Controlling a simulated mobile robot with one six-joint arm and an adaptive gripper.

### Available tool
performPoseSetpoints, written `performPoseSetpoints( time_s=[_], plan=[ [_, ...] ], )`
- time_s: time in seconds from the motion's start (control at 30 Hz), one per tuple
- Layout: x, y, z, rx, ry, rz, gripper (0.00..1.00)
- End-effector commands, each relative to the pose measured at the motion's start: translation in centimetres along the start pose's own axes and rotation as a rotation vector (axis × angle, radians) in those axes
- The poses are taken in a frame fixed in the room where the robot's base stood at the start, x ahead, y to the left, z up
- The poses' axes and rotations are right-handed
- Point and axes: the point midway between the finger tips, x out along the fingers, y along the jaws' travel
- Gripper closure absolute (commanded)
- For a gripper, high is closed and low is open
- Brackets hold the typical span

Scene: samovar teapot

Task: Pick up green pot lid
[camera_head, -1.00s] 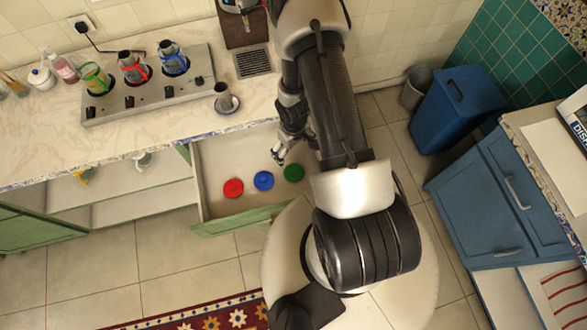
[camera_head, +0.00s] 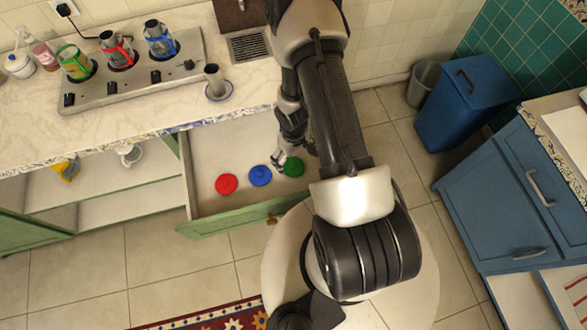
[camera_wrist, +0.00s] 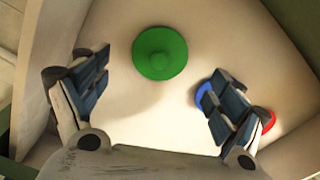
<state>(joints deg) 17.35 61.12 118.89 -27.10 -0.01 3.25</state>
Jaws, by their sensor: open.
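The green pot lid (camera_head: 294,167) lies at the right end of a row of lids in the open drawer (camera_head: 222,149). In the wrist view the green lid (camera_wrist: 160,53) is a round disc with a knob, lying flat ahead of the fingertips. My gripper (camera_head: 280,163) is low over the drawer, just beside the green lid. In the wrist view my gripper (camera_wrist: 150,75) is open and empty, its fingers wide apart with the lid beyond the gap between them. I cannot tell the exact height above the lid.
A blue lid (camera_head: 260,176) and a red lid (camera_head: 226,184) lie left of the green one; the right finger partly covers both in the wrist view. The drawer's green front (camera_head: 225,223) and walls surround them. The counter (camera_head: 130,125) with a burner plate (camera_head: 130,75) is behind.

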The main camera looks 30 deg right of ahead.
Motion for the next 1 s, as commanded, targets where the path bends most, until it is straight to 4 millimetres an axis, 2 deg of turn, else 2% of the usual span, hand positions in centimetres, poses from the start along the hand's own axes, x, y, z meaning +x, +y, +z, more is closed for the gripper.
performPoseSetpoints(
  time_s=[0.47, 0.77, 1.0],
  plan=[
    [4.9, 0.0, 0.1, 0.000, 0.000, 0.001, 0.12],
    [5.0, 0.0, 0.1, 0.001, 0.000, 0.001, 0.12],
    [5.0, 0.0, 0.1, 0.000, 0.000, 0.001, 0.27]
  ],
)
